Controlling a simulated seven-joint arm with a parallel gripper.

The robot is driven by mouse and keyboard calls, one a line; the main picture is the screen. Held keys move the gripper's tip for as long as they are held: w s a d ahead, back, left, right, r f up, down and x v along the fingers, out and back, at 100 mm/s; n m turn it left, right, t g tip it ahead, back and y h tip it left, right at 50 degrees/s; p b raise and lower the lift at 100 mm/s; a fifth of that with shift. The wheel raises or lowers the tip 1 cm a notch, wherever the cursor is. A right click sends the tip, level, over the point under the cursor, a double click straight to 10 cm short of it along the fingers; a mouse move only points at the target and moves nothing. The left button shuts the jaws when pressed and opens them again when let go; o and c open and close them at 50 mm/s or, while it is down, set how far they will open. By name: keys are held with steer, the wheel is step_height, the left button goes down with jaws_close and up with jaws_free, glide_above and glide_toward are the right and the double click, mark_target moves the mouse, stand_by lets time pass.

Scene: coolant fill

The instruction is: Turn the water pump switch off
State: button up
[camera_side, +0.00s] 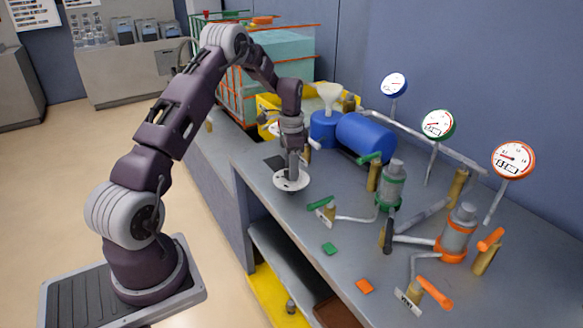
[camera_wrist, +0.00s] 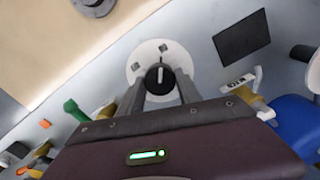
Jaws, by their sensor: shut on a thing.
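The water pump switch is a black round knob (camera_wrist: 160,78) with a white pointer line, on a round white plate (camera_wrist: 143,52). The plate has two small dark marks, too small to read; the pointer line runs roughly toward the upper one in the wrist view. My gripper (camera_wrist: 161,82) has its two grey fingers on either side of the knob and is shut on it. In the side view, my gripper (camera_side: 292,168) points straight down onto the white plate (camera_side: 281,182) on the bench, and the knob is hidden there.
A dark square pad (camera_wrist: 241,39) lies beside the switch. Valves with green handles (camera_side: 319,203) and orange handles (camera_side: 435,293), pipes and three gauges (camera_side: 438,124) stand to the right. A blue tank (camera_side: 366,137) and white funnel (camera_side: 329,93) stand behind. The bench's front edge is near.

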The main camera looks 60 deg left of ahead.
steer(key=n, duration=0.7)
steer(key=shift+n, duration=0.4)
steer(key=n, duration=0.3)
steer(key=shift+n, duration=2)
steer(key=o, duration=1.4)
steer(key=shift+c, duration=0.2)
